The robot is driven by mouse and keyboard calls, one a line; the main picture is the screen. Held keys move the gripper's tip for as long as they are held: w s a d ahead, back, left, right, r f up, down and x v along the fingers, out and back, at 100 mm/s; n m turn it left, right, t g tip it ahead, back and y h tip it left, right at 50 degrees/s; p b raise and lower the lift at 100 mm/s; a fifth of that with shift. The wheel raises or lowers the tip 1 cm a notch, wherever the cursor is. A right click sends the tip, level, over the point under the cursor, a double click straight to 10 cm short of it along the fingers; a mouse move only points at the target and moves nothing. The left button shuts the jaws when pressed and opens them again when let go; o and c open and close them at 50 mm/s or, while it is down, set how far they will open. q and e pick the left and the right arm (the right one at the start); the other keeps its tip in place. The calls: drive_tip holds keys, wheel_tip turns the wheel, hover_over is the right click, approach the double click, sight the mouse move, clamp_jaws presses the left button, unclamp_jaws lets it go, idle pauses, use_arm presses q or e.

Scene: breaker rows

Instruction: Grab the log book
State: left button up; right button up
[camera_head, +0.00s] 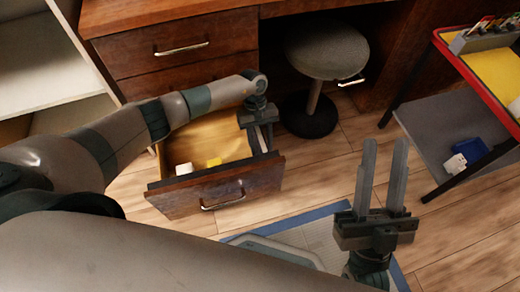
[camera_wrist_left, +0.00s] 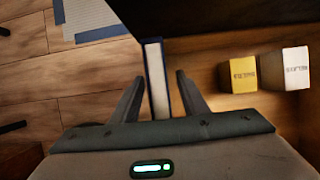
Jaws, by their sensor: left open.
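A thin book with a blue cover and pale page edges, likely the log book (camera_wrist_left: 155,65), stands on edge in the left wrist view. My left gripper (camera_wrist_left: 159,92) is open, with one finger on each side of it. Gaps show between the fingers and the book. In the head view my left gripper (camera_head: 262,132) is over the right side of the open lower drawer (camera_head: 225,190), and the book is hidden or too small to make out. My right gripper (camera_head: 383,160) is open and empty above the floor.
A yellow box (camera_wrist_left: 239,75) and a white box (camera_wrist_left: 288,69) are in the drawer, to the right of the book. A round stool (camera_head: 328,50) stands behind the drawer. A red-edged cart (camera_head: 445,55) is at right. A blue-edged mat (camera_head: 325,235) lies on the floor.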

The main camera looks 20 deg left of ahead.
use_arm(q)
drive_tip(key=shift+f, duration=0.15)
idle(0.8)
clamp_jaws()
idle(1.2)
